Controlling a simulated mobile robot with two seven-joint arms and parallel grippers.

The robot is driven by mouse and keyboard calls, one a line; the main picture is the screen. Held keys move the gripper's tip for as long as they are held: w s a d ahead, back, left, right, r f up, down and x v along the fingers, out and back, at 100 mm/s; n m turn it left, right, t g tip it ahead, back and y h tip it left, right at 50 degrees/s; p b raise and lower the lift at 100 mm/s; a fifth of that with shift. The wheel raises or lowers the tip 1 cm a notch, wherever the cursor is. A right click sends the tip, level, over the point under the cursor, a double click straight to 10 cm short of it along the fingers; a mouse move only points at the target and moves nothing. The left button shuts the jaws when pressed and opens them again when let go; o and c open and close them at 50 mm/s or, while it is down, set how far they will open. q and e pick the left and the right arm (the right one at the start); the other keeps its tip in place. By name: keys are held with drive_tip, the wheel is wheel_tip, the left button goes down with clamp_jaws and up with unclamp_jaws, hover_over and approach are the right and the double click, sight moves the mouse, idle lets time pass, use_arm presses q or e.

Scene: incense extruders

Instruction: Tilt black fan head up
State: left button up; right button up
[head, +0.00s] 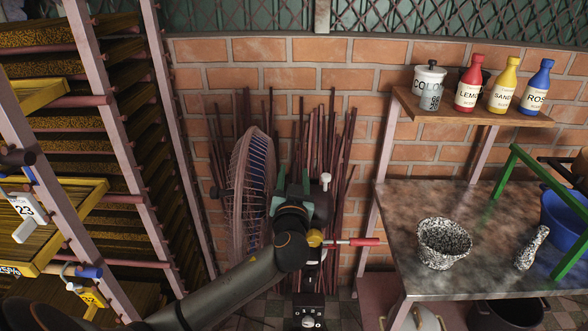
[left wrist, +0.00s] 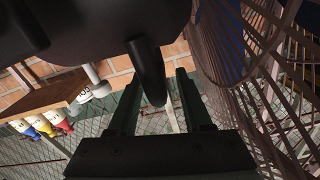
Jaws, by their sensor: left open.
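The fan shows in the head view as a round wire cage (head: 250,190), seen nearly edge-on, left of my left gripper (head: 293,178). Its dark base with a round knob (head: 308,318) stands at the bottom. My left gripper, with dark green fingers pointing up the picture, is open beside the cage and hides much of the fan's rear. In the left wrist view, the cage (left wrist: 265,90) fills the right and a dark housing (left wrist: 95,30) the top. A black rounded peg (left wrist: 149,72) shows between the open fingers (left wrist: 158,88); I cannot tell if they touch it. My right gripper is not in view.
A red handle (head: 362,242) sticks out just right of my left wrist. Thin sticks (head: 340,150) lean on the brick wall behind. At right, a table (head: 400,215) holds a speckled mortar (head: 443,243) under a shelf of bottles (head: 468,88). A drying rack (head: 75,130) stands left.

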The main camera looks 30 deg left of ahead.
use_arm(q)
drive_tip(key=shift+w+a, duration=0.3)
drive_tip(key=shift+w, duration=0.2)
clamp_jaws()
idle(1.2)
